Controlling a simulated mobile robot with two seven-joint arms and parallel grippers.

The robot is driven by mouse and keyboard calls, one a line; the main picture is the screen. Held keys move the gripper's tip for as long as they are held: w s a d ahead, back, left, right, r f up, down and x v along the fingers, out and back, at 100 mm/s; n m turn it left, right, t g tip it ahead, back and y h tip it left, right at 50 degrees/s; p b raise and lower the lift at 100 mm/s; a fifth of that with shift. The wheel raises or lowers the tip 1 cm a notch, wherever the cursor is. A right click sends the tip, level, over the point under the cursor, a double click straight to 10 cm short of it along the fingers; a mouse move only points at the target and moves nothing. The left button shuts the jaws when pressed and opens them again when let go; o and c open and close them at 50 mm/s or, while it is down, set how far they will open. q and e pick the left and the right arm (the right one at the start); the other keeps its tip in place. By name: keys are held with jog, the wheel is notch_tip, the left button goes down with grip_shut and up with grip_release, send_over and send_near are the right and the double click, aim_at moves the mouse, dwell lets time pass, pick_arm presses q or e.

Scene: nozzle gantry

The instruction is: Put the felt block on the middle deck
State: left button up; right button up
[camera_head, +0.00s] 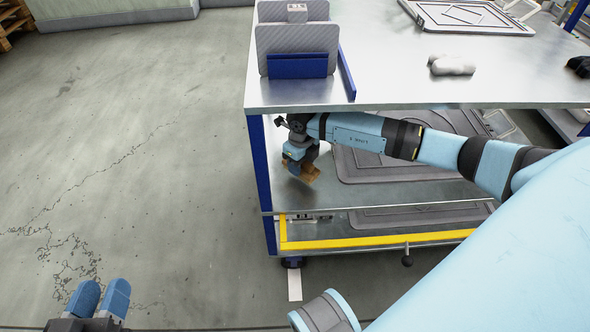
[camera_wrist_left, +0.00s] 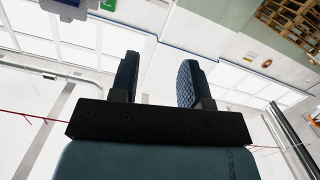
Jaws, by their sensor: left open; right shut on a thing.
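The felt block (camera_head: 309,172) is a small brown piece at the left end of the middle deck (camera_head: 335,192) of a metal cart, seen in the head view. My right gripper (camera_head: 299,164) reaches in under the top deck and points down, shut on the block. The gripper partly hides the block, and I cannot tell whether the block touches the deck. My left gripper (camera_head: 100,298) is open and empty over the floor at the bottom left. Its two blue fingers stand apart in the left wrist view (camera_wrist_left: 160,70).
The top deck (camera_head: 400,75) lies just above my right arm and carries grey panels (camera_head: 297,42) in a blue holder, a white roll (camera_head: 452,65) and a framed panel (camera_head: 468,17). A grey mat (camera_head: 395,165) covers the middle deck's right part. A yellow-edged lower deck (camera_head: 370,241) is below.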

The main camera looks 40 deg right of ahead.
jog(key=w, duration=0.3)
jog(key=shift+a+f+b, duration=0.1)
jog(key=shift+a+b, duration=0.05)
jog(key=shift+b, duration=0.2)
notch_tip(320, 180, down, 3)
jog(key=shift+s+f+b, duration=0.1)
jog(key=shift+f+b, duration=0.05)
jog(key=shift+b, duration=0.9)
jog(key=shift+f, duration=0.1)
jog(key=o, duration=0.9)
pick_arm(q)
jog(key=shift+w+a+r+m+t, duration=0.1)
jog(key=shift+w+a+m+t, duration=0.2)
jog(key=shift+w+m, duration=0.2)
jog(key=shift+w+a+r+m+t, duration=0.1)
jog(key=shift+w+a+m+t, duration=0.1)
jog(key=shift+w+m+t, duration=0.3)
pick_arm(e)
jog(key=shift+o, duration=0.2)
pick_arm(q)
jog(key=shift+s, duration=0.15)
